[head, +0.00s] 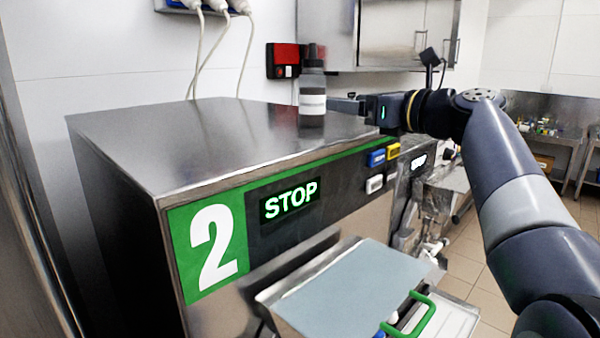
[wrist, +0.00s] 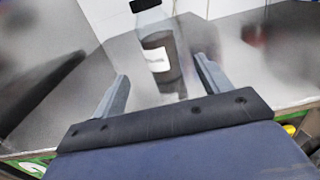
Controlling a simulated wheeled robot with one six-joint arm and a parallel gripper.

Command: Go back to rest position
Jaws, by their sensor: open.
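My gripper (head: 345,106) is above the right part of the steel top of batch freezer 2 (head: 220,140), pointing left in the head view. In the wrist view its two fingers (wrist: 160,88) are spread apart. A bottle with a dark cap and white label (head: 312,90) stands upright on the freezer top, just beyond the fingertips. In the wrist view the bottle (wrist: 158,55) shows between and past the fingers, with a visible space on each side. Whether its lower part lies between the fingertips is hard to tell.
Freezer 2 shows a lit STOP display (head: 290,200) and blue, yellow and white buttons (head: 377,158). A lid with a green handle (head: 412,315) juts out in front. A red switch box (head: 282,61) is on the wall behind. Open tiled floor lies at the right.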

